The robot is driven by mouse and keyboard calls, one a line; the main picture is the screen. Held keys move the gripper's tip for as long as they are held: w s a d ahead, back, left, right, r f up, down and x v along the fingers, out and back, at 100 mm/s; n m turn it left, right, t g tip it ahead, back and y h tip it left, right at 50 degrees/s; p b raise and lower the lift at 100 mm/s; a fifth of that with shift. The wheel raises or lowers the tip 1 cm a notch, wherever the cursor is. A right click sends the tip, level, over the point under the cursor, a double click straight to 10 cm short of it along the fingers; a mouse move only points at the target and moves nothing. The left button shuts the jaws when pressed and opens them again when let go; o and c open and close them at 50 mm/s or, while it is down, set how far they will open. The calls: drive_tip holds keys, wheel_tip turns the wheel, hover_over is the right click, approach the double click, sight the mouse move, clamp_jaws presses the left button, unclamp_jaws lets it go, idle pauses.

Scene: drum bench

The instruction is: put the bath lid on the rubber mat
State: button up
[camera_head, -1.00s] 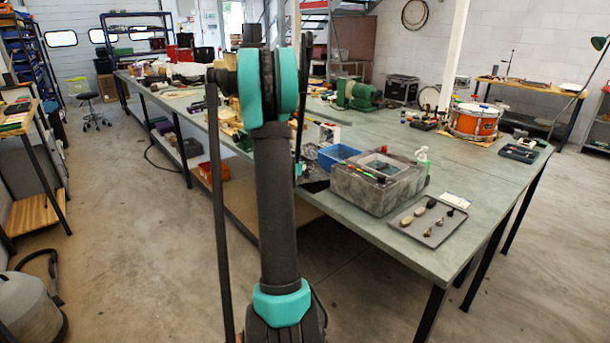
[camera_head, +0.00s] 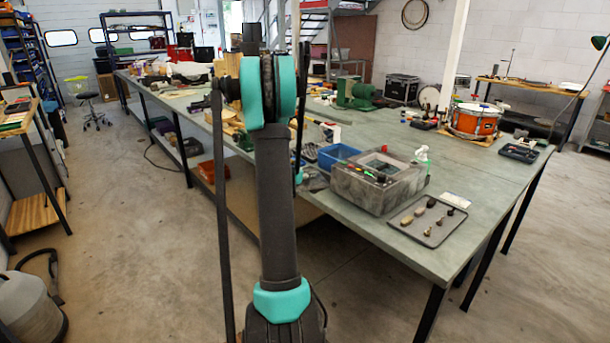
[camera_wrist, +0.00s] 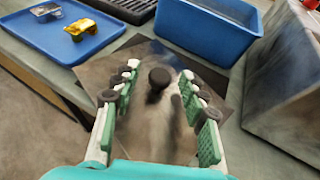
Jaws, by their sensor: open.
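The bath lid (camera_wrist: 152,125) is a shiny grey metal plate with a round dark knob (camera_wrist: 159,77), seen in the wrist view. It appears to lie flat on the dark rubber mat (camera_wrist: 101,72), whose edges and corners show around it. My gripper (camera_wrist: 163,92) is open, with its green-padded fingers apart on either side of the knob and no visible contact with it. The near part of the lid is hidden by my gripper. In the head view my arm hides most of this spot; a small grey patch of the lid (camera_head: 315,182) shows beside it.
A blue bin (camera_wrist: 210,28) stands just beyond the mat, and a grey stone-like box (camera_wrist: 285,105) is close on the right. A blue tray (camera_wrist: 62,32) with small metal items lies at upper left. A tray of small tools (camera_head: 428,222) lies near the bench's right front edge.

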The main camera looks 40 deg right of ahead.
drive_tip(key=shift+r, duration=0.1)
drive_tip(key=v, duration=1.2)
drive_tip(key=s+a+f+m+y, duration=0.3)
drive_tip(key=s+a+m, duration=0.4)
drive_tip(key=a, duration=0.4)
drive_tip(key=s+a+f+m+g+y, duration=0.1)
drive_tip(key=s+a+f+m+y, duration=0.2)
drive_tip(key=s+a+m+y, duration=0.2)
drive_tip(key=s+a+f+m+g+y, duration=0.1)
drive_tip(key=s+a+f+m+y, duration=0.3)
drive_tip(key=s+a+m, duration=0.7)
drive_tip(key=a, duration=0.7)
drive_tip(key=shift+s+a, duration=0.3)
